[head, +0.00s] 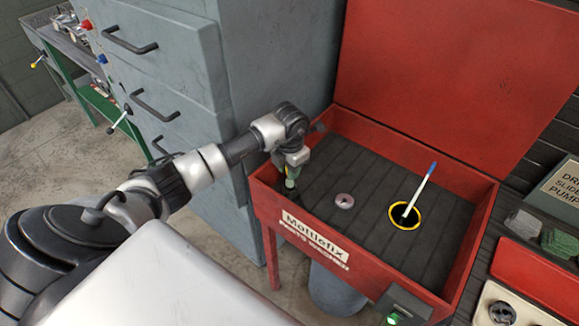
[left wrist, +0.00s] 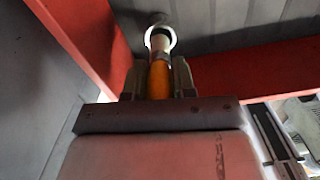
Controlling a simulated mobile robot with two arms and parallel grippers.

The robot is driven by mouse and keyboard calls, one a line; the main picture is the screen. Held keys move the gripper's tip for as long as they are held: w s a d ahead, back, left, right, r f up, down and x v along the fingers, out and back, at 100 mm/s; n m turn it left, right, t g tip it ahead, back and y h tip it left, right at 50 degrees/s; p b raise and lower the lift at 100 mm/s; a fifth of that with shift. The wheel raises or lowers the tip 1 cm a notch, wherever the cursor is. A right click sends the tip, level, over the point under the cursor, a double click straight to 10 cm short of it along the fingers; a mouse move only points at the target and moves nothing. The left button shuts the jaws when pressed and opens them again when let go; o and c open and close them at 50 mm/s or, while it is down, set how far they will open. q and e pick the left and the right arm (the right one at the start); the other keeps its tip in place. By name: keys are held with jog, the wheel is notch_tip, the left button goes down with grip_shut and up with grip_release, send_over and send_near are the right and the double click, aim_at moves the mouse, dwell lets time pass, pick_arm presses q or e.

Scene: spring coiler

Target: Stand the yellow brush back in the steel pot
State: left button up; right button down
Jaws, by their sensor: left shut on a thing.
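My left gripper (head: 291,180) reaches over the left part of the red washer basin. In the left wrist view the left gripper (left wrist: 158,82) is shut on the yellow brush (left wrist: 159,78), whose handle looks orange between the fingers. A pale part of the brush runs on beyond the fingertips towards a bright ring (left wrist: 174,37). The ring may be the steel pot's rim; I cannot tell whether the brush is inside it or only in front of it. In the head view the gripper mostly hides the brush. My right gripper is not in view.
A white stick with a blue end (head: 419,190) leans in a yellow-rimmed dark opening (head: 393,221). A small pinkish ring (head: 344,201) lies mid-basin. The red basin wall (head: 375,278) and raised lid (head: 440,80) bound the space. A grey cabinet (head: 185,90) stands left.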

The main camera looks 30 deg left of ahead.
pick_arm(q)
jog(key=shift+f+b, duration=1.9)
jog(key=shift+f, duration=0.45)
jog(key=o, duration=1)
jog(key=shift+r, duration=0.1)
notch_tip(320, 180, up, 11)
jog(key=shift+f+b, duration=0.2)
jog(key=shift+b, duration=0.55)
